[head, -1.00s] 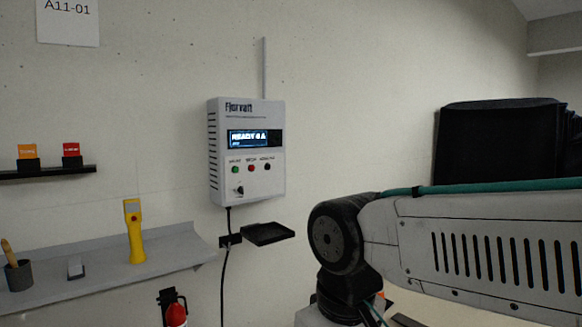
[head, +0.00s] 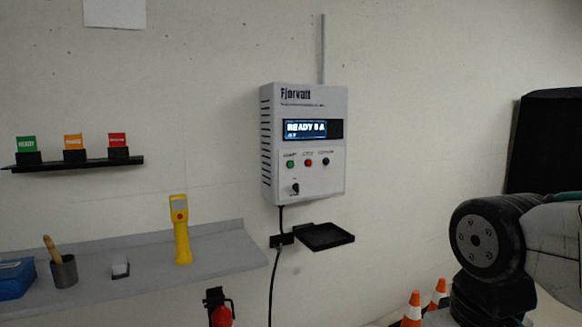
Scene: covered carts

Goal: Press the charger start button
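The charger (head: 304,145) is a pale grey wall box with a lit display (head: 307,129) that reads "READY" and more characters. Below the display sit a green button (head: 290,164), a red button (head: 308,162) and a black button (head: 326,161) in a row. The small label over the green one seems to say "START". A black knob (head: 295,188) sits under them. My arm shows at the right edge, well apart from the charger. My gripper is out of view.
A black tray (head: 326,236) juts from the wall below the charger, with a cable hanging beside it. A grey shelf (head: 150,283) at left bears a yellow handheld device (head: 181,229), a cup (head: 63,271) and a blue box (head: 12,279). Orange cones (head: 412,308) stand low right. A dark covered shape (head: 545,145) stands at right.

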